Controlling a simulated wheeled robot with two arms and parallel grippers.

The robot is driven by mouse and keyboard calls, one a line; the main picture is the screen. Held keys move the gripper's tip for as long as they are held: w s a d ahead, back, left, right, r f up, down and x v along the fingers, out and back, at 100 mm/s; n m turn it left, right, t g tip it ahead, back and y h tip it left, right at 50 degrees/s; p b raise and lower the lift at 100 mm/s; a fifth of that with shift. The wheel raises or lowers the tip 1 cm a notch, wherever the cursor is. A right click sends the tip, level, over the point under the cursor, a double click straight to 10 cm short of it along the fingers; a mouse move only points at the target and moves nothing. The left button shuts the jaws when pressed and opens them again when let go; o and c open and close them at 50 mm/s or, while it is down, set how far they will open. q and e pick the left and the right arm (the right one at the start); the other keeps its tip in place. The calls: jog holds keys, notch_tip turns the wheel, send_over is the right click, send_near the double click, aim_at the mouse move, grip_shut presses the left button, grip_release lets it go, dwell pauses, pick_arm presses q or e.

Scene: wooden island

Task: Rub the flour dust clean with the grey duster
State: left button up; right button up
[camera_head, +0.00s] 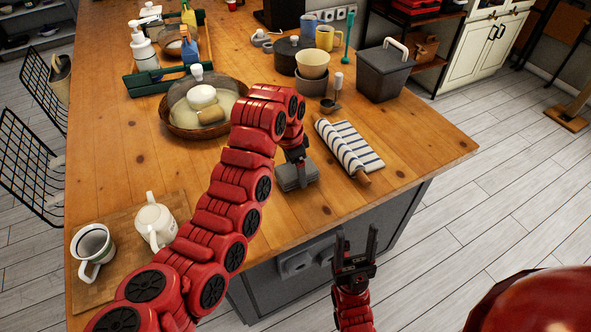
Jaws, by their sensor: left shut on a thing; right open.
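The grey duster (299,178) is a flat grey block resting on or just above the wooden island top (130,150), near its front edge. My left gripper (295,158) points down and is shut on the duster from above. The red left arm hides part of the island behind it. I cannot make out any flour dust on the wood; the surface under the duster is hidden. My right gripper (356,245) is open and empty, with fingers pointing up, in front of the island's front side and below its top.
A striped cloth (349,147) lies right of the duster. Behind are a pan with food and a glass lid (203,105), stacked bowls (312,64) and a dark grey bin (384,72). Two mugs stand at the left on a board (115,215). Wood right of the cloth is clear.

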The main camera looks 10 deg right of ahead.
aim_at(305, 191)
pick_arm(q)
jog(key=shift+s+d+r+p, duration=0.1)
jog(key=shift+s+d+p, duration=0.15)
jog(key=shift+s+p, duration=0.7)
jog(key=shift+f, duration=0.7)
jog(key=shift+s+d+r+p, duration=0.15)
jog(key=shift+s+d+p, duration=0.15)
jog(key=shift+s+p, duration=0.4)
jog(key=shift+s+d, duration=0.15)
jog(key=shift+s, duration=0.25)
